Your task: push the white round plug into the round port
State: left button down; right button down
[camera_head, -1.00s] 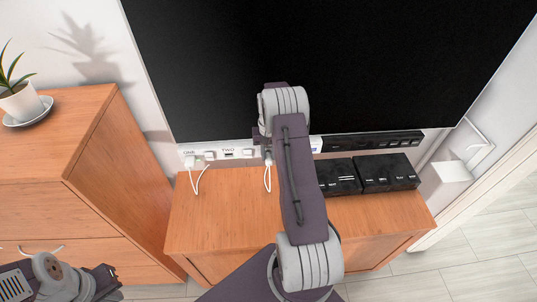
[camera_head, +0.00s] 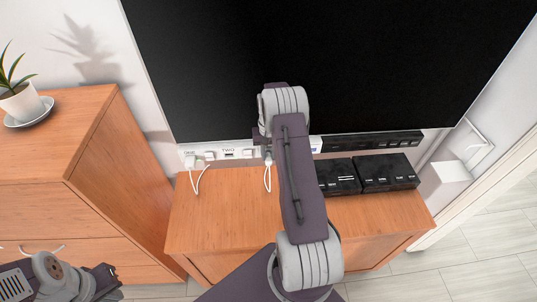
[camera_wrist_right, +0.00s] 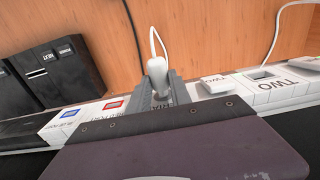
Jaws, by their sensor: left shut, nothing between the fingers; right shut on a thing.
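A white plug (camera_wrist_right: 157,68) with a white cable is held upright in my right gripper (camera_wrist_right: 166,93). In the head view the plug (camera_head: 268,161) shows just below my right gripper (camera_head: 266,147), in front of the white port strip (camera_head: 222,153). The strip (camera_wrist_right: 240,88) also runs beneath the fingers in the right wrist view. The plug's tip and whatever port lies under it are hidden by the fingers, so I cannot tell whether it is in a port. My left gripper (camera_head: 106,275) is shut and empty at the lower left.
Another white plug (camera_head: 192,162) sits at the label ONE. Blue (camera_wrist_right: 70,113) and red (camera_wrist_right: 115,104) framed ports lie beside my gripper. Black boxes (camera_head: 385,172) stand right on the wooden cabinet (camera_head: 225,215), below the black screen (camera_head: 400,60).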

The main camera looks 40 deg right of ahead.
jog(key=shift+w+d, duration=0.25)
jog(key=shift+w, duration=0.15)
jog(key=c, duration=1.1)
grip_release()
notch_tip(320, 180, up, 9)
jog(key=b, duration=0.1)
